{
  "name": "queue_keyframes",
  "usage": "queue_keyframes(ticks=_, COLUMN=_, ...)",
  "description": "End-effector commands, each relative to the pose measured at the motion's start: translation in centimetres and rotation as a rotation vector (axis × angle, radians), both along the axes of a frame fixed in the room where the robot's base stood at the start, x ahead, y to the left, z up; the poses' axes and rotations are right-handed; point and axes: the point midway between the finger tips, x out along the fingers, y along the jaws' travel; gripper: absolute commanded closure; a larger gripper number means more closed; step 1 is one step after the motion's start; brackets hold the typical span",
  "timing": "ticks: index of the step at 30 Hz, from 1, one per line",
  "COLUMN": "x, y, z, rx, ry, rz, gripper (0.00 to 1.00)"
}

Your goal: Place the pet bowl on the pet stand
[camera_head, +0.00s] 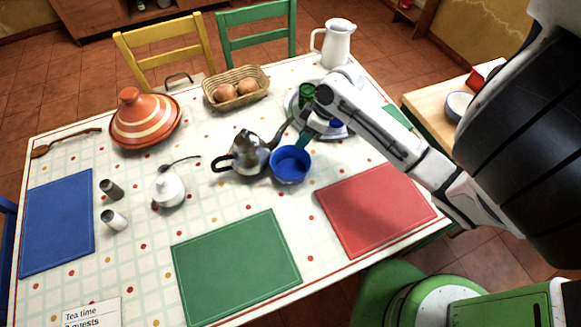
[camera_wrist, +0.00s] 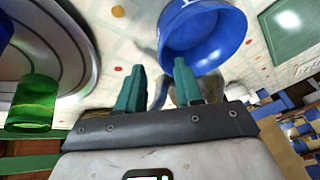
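A blue bowl (camera_head: 291,166) sits on the dining table, just right of a silver teapot (camera_head: 247,152). My gripper (camera_head: 302,138) is at the bowl's far rim. In the wrist view my gripper (camera_wrist: 156,78) has its two teal fingers apart, with nothing clearly clamped between them. The blue bowl (camera_wrist: 205,35) fills the upper middle there, with white marking on its side; the right fingertip overlaps its rim. I cannot tell whether they touch. I cannot make out a pet stand in either view.
A round tray (camera_wrist: 72,60) with green glasses (camera_wrist: 32,105) lies beside my gripper. A white jug (camera_head: 335,45), bread basket (camera_head: 237,88), striped tagine (camera_head: 146,118) and sugar pot (camera_head: 168,188) stand around. Red (camera_head: 375,207) and green (camera_head: 237,268) placemats are clear. A white bowl (camera_head: 458,107) is on the wooden counter.

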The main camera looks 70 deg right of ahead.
Motion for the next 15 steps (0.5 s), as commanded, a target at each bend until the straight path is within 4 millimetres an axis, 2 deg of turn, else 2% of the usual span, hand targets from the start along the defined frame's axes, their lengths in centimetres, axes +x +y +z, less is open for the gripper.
queue_keyframes(ticks=5, x=0.4, y=0.3, z=-1.0, rx=0.000, ry=0.002, rz=0.000, gripper=0.64)
queue_keyframes(ticks=15, x=1.9, y=1.3, z=-4.9, rx=0.000, ry=0.002, rz=-0.001, gripper=0.64)
